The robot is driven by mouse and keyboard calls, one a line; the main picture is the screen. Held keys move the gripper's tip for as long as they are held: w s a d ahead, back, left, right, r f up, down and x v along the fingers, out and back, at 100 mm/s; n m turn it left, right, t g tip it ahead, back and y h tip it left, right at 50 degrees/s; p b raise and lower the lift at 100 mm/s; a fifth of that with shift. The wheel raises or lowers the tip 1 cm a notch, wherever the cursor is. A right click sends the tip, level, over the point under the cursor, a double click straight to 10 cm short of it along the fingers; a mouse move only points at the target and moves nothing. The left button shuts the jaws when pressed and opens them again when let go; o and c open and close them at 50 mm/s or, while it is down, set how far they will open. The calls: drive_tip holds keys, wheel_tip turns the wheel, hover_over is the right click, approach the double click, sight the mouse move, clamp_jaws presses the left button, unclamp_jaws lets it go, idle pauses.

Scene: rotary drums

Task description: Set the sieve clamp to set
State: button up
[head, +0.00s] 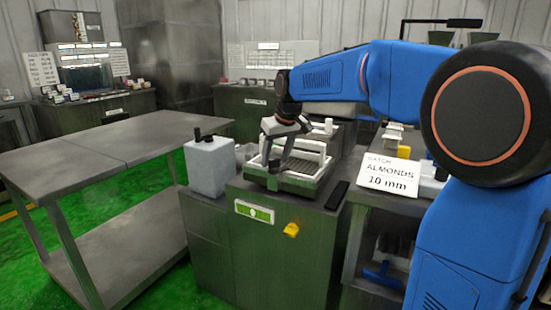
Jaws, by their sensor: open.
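A sieve unit with a slatted tray (300,166) sits on top of the green cabinet (275,255) in the head view. My gripper (269,161) is at the left end of this unit, pointing down, with my blue arm reaching in from the right. The gripper is open; its fingers look small, and I cannot tell whether they touch anything. I cannot make out the sieve clamp for certain; the gripper may hide part of it. A yellow part (291,230) sticks out of the cabinet front, right of a green-and-white label (254,211).
A white container with a black cap (210,167) stands left of the unit. A dark flat object (337,195) lies to its right. A card reading "ALMONDS 10 mm" (389,175) stands further right. A bare metal table (100,150) is at left, with green floor between.

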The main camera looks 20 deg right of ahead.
drive_tip(key=shift+w+f, duration=0.1)
drive_tip(key=shift+f, duration=0.1)
drive_tip(key=c, duration=1)
drive_tip(key=shift+c, duration=0.2)
drive_tip(key=shift+n, duration=0.3)
drive_tip(key=n+y, duration=0.1)
drive_tip(key=n, duration=0.1)
drive_tip(key=shift+d+n, duration=0.15)
drive_tip(key=shift+n, duration=0.15)
drive_tip(key=shift+w+n+g+y, duration=0.1)
drive_tip(key=shift+n+g+y, duration=0.4)
drive_tip(key=shift+n, duration=0.9)
